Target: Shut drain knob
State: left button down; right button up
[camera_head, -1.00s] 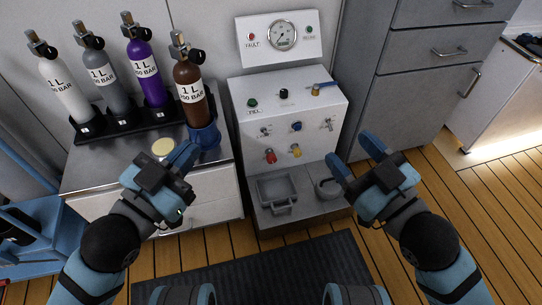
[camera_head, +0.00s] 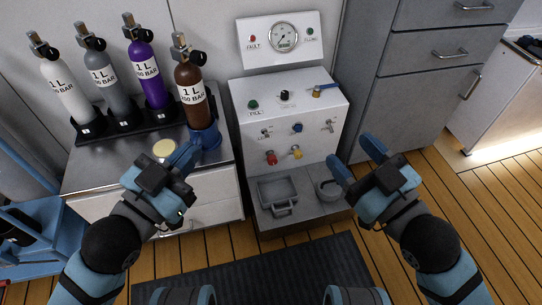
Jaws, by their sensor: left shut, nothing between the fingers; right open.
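The white fill panel (camera_head: 250,108) stands at the centre. On its front are a red knob (camera_head: 271,157), a yellow knob (camera_head: 296,152), a blue knob (camera_head: 297,128) and small metal fittings. Their labels are too small to read, so I cannot tell which is the drain knob. On its top are a black knob (camera_head: 285,95) and a valve with a blue lever (camera_head: 324,88). My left gripper (camera_head: 190,155) is shut and empty, left of the panel over the counter. My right gripper (camera_head: 353,155) is open and empty, right of the panel's front. Neither touches a knob.
Several gas bottles stand on the counter at left, the brown one (camera_head: 190,82) in a blue holder (camera_head: 206,136). A gauge (camera_head: 284,37) sits above the panel. A grey basin (camera_head: 280,192) lies below it. Grey drawers (camera_head: 420,80) stand at right. The space before the panel's front is clear.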

aim_at(272, 160)
jog(key=j+z, duration=0.25)
jog(key=j, duration=0.55)
jog(key=i+j, duration=0.3)
jog(key=i, duration=0.2)
